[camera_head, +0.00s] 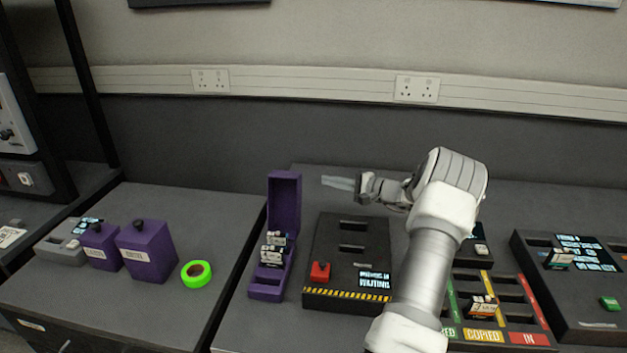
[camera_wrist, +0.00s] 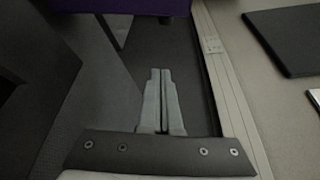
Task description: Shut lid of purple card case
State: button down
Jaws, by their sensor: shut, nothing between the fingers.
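The purple card case (camera_head: 266,291) stands near the left edge of the middle table in the head view. Its lid (camera_head: 285,200) is open and stands upright at the back. White cards (camera_head: 272,248) sit in slots in its base. My gripper (camera_head: 324,182) is to the right of the raised lid, near its upper part, with a gap between them. In the wrist view the fingers (camera_wrist: 161,88) lie together with nothing between them. A purple surface (camera_wrist: 165,5) shows at the top edge of the wrist view, apart from the fingertips; it looks like the lid.
A black box (camera_head: 345,262) with a red button stands just right of the case, under my arm. A sorting tray (camera_head: 505,310) and another black device (camera_head: 570,290) are at the right. Two purple boxes (camera_head: 147,250) and green tape (camera_head: 197,274) are on the left table.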

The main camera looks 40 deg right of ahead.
aim_at(300, 179)
jog(key=shift+w+a+r, duration=0.1)
jog(key=shift+w+a, duration=3)
jog(key=shift+w, duration=0.05)
jog(key=shift+s, duration=0.1)
